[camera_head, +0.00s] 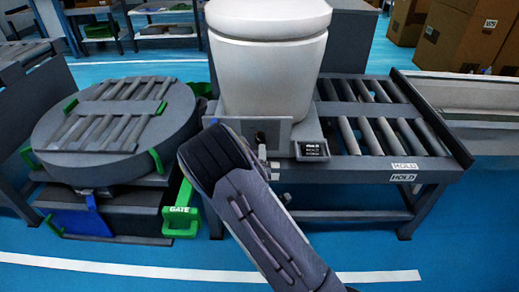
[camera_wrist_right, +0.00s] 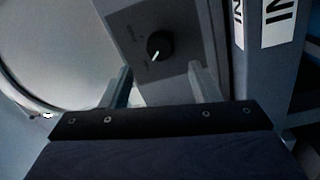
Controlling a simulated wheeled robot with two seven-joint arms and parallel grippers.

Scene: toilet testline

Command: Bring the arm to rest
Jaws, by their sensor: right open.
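My right arm reaches in from the bottom of the head view, and its gripper (camera_head: 264,160) is at the front of the test station, partly hidden by my own arm link. In the right wrist view the gripper (camera_wrist_right: 160,76) is open, with its two fingers apart and nothing between them. A black round knob (camera_wrist_right: 159,46) with a white pointer mark sits on a grey panel (camera_wrist_right: 185,25) just beyond the fingertips. The knob also shows dark in the head view (camera_head: 260,137) on the panel. My left gripper is not in view.
A white toilet (camera_head: 268,75) stands above the panel. A roller conveyor (camera_head: 385,130) labelled HOLD is to the right. A round roller turntable (camera_head: 110,125) with green parts is to the left. Cardboard boxes (camera_head: 460,35) stand at the back right. Blue floor is clear in front.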

